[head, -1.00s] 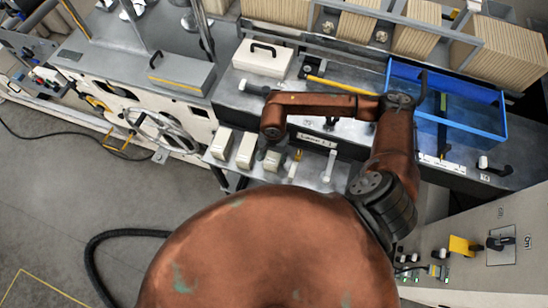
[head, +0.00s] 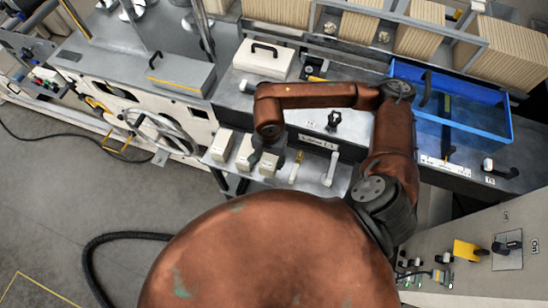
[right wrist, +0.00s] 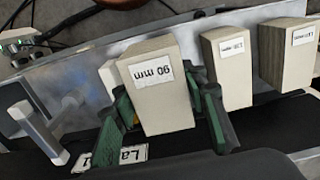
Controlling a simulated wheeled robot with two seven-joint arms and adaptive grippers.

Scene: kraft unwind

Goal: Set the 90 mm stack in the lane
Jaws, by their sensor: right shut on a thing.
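The 90 mm stack (right wrist: 155,85) is a pale cream block with a white "90 mm" label, upside down in the right wrist view. My right gripper (right wrist: 167,112) has its green fingers on either side of this stack and is shut on it. Whether the held stack touches the shelf is unclear. A lane label (right wrist: 118,157), partly hidden by a finger, lies below the stack in the wrist view. My left gripper is not in view.
Two more labelled stacks (right wrist: 228,66) (right wrist: 287,52) stand close to the right in the wrist view. White T-handles (head: 331,168) stand right of the row in the head view. A blue tray (head: 487,131) and a white box (head: 263,60) are behind.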

